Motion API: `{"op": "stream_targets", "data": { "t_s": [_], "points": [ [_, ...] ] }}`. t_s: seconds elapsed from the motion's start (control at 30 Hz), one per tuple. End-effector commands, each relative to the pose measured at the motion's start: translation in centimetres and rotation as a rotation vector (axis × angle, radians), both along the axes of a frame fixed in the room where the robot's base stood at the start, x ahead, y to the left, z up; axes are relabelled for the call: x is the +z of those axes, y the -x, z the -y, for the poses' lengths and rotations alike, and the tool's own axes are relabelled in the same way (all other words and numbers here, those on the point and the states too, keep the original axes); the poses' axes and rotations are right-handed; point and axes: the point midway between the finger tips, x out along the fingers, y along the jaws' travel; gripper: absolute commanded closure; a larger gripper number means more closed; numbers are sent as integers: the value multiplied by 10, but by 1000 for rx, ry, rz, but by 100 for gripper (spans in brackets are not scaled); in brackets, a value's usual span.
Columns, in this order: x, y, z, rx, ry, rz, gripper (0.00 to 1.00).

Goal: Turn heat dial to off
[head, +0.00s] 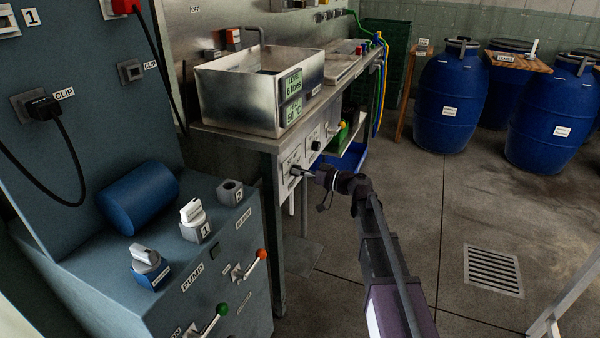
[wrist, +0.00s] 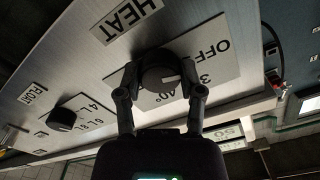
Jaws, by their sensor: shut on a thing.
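The heat dial (wrist: 158,70) is a round black knob with a white pointer line, on a white scale plate below the HEAT label (wrist: 127,18). Its OFF mark (wrist: 210,50) is at the upper right of the knob in the wrist view. The pointer line points right and slightly down, toward the numbers rather than OFF; the exact number is unclear. My gripper (wrist: 163,80) is shut on the dial, one finger on each side. In the head view my gripper (head: 312,174) reaches the front panel under the steel tank, and hides much of the dial.
A second black knob (wrist: 62,118) marked FLOAT sits beside the heat dial. The steel tank (head: 238,98) with green displays stands on the bench above. A blue-grey pump cabinet (head: 170,285) with levers is at the left. Open floor lies to the right, before blue barrels (head: 449,105).

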Motion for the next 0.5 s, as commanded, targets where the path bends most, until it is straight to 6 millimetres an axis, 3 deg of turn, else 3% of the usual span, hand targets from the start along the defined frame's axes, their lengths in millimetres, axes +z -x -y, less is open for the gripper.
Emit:
{"op": "stream_targets", "data": {
  "t_s": [0.03, 0.13, 0.5],
  "points": [
    [0, -1, 0, -1, 1, 2, 44],
    [0, -1, 0, -1, 1, 1, 16],
    [0, 0, 0, 0, 0, 0, 16]
  ]
}}
